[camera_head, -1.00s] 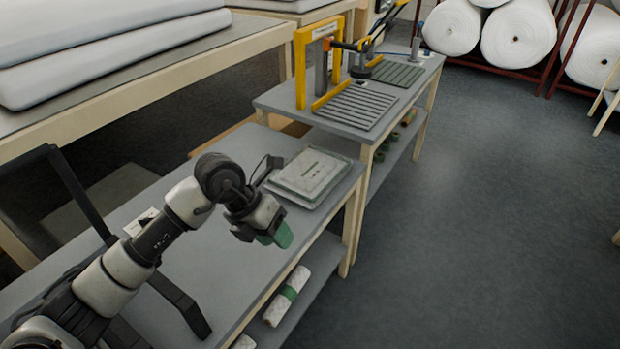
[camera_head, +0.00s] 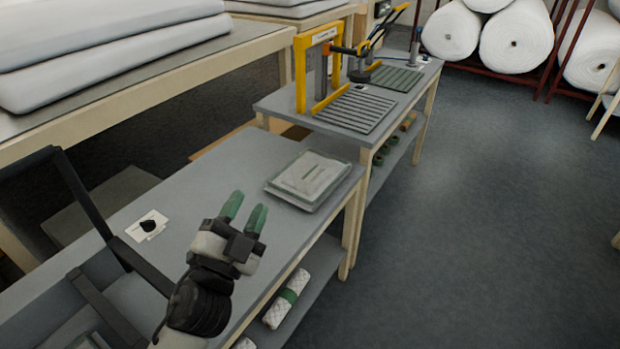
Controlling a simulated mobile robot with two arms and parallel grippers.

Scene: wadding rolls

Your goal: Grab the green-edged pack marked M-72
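A flat, pale pack (camera_head: 308,177) with a darker grey-green edge lies near the far end of the near grey table (camera_head: 205,235). Its marking is too small to read, so I cannot tell whether it says M-72. My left gripper (camera_head: 244,213) is above the same table, nearer than the pack and to its left. Its two green fingers are apart with nothing between them, and they point toward the far end. It does not touch the pack. My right gripper is not in view.
A white card with a small black object (camera_head: 148,225) lies on the table at left. A white roll with a green band (camera_head: 287,298) is on the shelf below. A second table (camera_head: 290,100) holds a yellow frame (camera_head: 301,70) and slatted plates. Floor at right is clear.

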